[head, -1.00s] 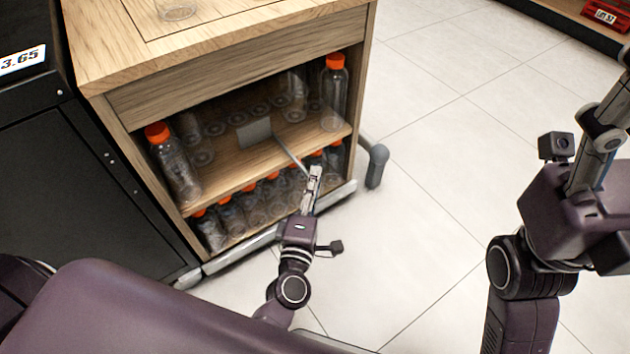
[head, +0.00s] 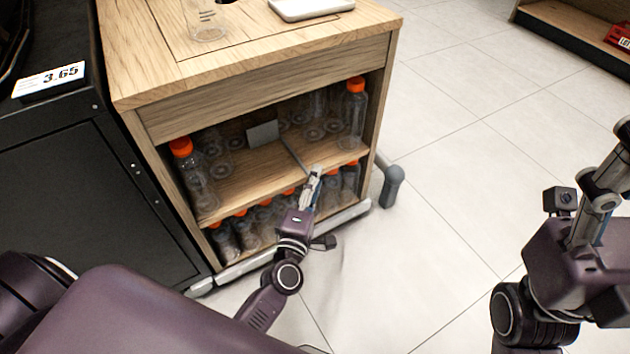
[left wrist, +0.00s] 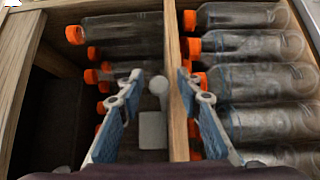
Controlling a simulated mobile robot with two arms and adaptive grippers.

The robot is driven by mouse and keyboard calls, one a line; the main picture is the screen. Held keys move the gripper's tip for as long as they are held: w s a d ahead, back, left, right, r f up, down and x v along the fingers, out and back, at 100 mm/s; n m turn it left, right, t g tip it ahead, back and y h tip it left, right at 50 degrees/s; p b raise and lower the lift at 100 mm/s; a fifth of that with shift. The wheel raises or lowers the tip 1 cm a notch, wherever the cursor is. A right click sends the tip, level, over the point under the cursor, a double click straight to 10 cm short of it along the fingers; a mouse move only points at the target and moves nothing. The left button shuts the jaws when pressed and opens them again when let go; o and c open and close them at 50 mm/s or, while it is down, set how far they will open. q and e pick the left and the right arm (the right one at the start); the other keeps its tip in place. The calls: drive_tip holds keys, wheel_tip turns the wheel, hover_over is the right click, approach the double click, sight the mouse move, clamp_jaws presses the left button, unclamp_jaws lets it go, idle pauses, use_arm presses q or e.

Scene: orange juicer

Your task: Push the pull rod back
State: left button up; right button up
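The pull rod (head: 292,154) is a thin grey bar with a square grey plate (head: 263,133) at its inner end, lying over the upper shelf of the wooden cabinet. Its near end meets my left gripper (head: 314,172) at the shelf's front edge. In the left wrist view, the rod's rounded end (left wrist: 158,86) and plate (left wrist: 152,130) lie between the fingers of my left gripper (left wrist: 158,95). The fingers are apart with gaps beside the rod. I cannot tell whether anything touches it. My right gripper (head: 605,185) is side-on at the right, far from the cabinet.
Bottles with orange caps stand on the upper shelf, one at the left (head: 195,175) and one at the right (head: 353,115), with several below (head: 245,235). A black unit (head: 80,200) adjoins the cabinet's left side. The floor (head: 450,150) at the right is clear.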

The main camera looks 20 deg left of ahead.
use_arm(q)
drive_tip(key=shift+s, duration=0.1)
drive_tip(key=s+d, duration=0.1)
drive_tip(key=s, duration=1)
drive_tip(key=shift+s+d, duration=0.25)
drive_tip(key=shift+s, duration=0.1)
